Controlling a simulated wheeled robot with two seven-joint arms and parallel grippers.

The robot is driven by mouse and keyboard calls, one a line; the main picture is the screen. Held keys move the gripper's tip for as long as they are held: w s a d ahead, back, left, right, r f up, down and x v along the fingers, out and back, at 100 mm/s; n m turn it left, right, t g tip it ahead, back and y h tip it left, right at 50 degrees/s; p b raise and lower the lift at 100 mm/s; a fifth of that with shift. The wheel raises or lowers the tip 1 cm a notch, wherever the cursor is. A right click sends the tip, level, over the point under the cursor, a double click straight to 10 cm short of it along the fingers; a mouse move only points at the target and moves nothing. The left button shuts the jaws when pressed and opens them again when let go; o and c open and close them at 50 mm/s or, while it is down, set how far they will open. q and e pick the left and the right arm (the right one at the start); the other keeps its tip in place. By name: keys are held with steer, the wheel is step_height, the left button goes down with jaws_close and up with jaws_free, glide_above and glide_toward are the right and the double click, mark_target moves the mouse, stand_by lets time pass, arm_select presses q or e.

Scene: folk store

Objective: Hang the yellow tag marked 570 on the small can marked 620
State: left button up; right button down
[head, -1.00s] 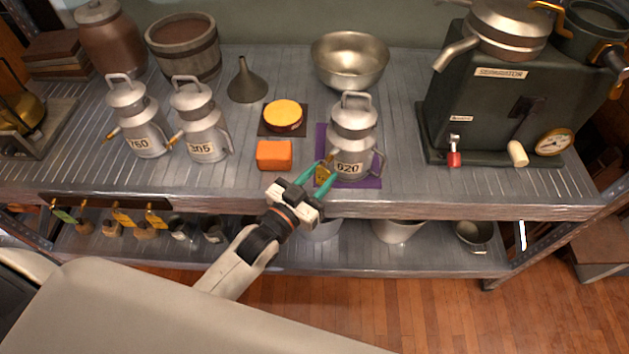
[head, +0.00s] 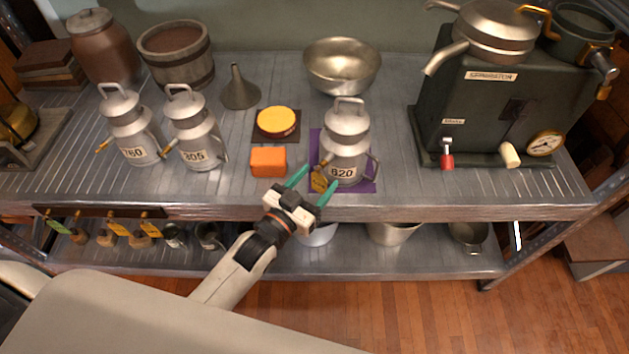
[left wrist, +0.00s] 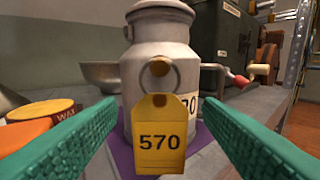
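The small can marked 620 (head: 345,150) stands upright on a purple mat (head: 366,186) near the shelf's front edge. The yellow tag marked 570 (left wrist: 160,142) hangs by its ring from the can's front spout, its number facing me in the left wrist view. In the head view the tag (head: 319,181) shows small at the can's front left. My left gripper (head: 313,188) is open in front of the can. Its green fingers stand wide apart on either side of the tag, with gaps to it in the left wrist view (left wrist: 159,112). My right gripper is not in view.
An orange block (head: 268,161) and a round yellow-topped tin (head: 277,121) are left of the can. Cans marked 760 (head: 131,130) and 305 (head: 194,130) stand further left. A bowl (head: 342,65) is behind, a separator (head: 490,100) right. More tags (head: 118,222) hang below the shelf edge.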

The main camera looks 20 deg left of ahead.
arm_select(q)
steer(key=v, duration=1.2)
steer(key=s+a+f+g+y+p, duration=0.1)
steer(key=s+f+g, duration=0.1)
steer(key=f, duration=0.6)
steer(key=s+a+f+n+g+y+p, duration=0.1)
steer(key=a+f+g+y, duration=0.1)
steer(key=f, duration=0.7)
steer(key=s+a+f+g+y+p, duration=0.1)
steer(key=s+f+g, duration=0.15)
steer(key=f, duration=0.55)
steer(key=s+a+f+g+y+p, duration=0.1)
steer(key=s+f+g, duration=0.3)
steer(key=s+f, duration=0.5)
steer(key=s+a+f+g+p, duration=0.1)
steer(key=s+f+g, duration=0.4)
steer(key=s, duration=0.8)
step_height(320, 180, down, 4)
steer(key=shift+s+a+r+y+p, duration=0.15)
steer(key=shift+s+a+y+p, duration=0.15)
steer(key=shift+a+y, duration=0.15)
steer(key=shift+g, duration=0.25)
